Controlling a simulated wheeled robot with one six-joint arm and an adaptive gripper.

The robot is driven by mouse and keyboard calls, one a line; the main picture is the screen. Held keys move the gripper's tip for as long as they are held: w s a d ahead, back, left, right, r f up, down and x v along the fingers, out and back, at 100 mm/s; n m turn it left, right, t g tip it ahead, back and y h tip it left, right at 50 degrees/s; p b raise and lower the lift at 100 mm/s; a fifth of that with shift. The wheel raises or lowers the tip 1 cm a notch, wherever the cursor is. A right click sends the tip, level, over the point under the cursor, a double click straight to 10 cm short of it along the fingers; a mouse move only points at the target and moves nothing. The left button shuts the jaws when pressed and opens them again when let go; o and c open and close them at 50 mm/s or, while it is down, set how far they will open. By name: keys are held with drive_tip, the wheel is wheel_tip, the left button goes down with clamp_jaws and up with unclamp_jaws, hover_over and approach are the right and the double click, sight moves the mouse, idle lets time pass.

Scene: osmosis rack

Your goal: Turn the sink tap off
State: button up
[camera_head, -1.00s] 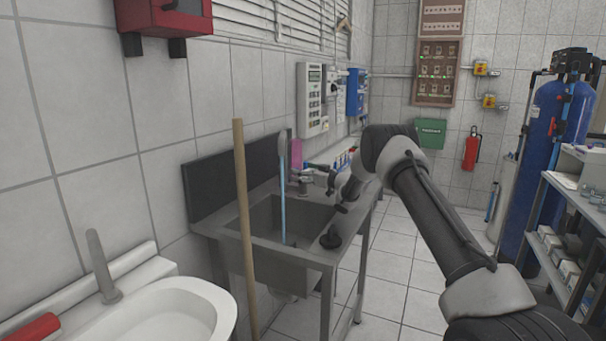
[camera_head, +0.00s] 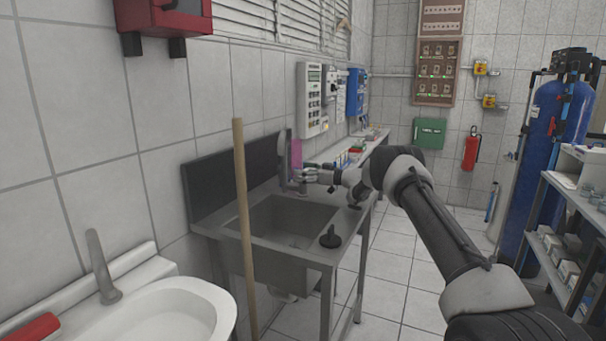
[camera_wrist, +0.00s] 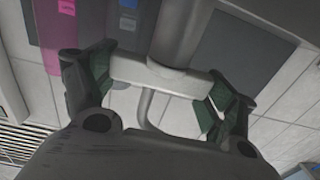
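The grey metal sink (camera_head: 290,238) is in the middle of the head view, with its tall tap (camera_head: 284,160) at the back rim. No water stream shows in the basin. My gripper (camera_head: 312,172) is at the tap, right of the spout, at about the height of its body. In the wrist view my gripper (camera_wrist: 160,85) has its two dark green fingers spread wide. A pale crossbar of the tap (camera_wrist: 150,72) lies between them, its ends close to the fingers. I cannot tell whether they touch.
A wooden pole (camera_head: 243,220) stands in front of the sink. A black plunger-like object (camera_head: 330,237) sits on its right rim. A white basin (camera_head: 165,315) is at lower left. Shelves (camera_head: 565,215) stand right; the tiled floor between is clear.

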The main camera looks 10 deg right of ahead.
drive_tip(key=o, duration=0.3)
drive_tip(key=v, duration=1.2)
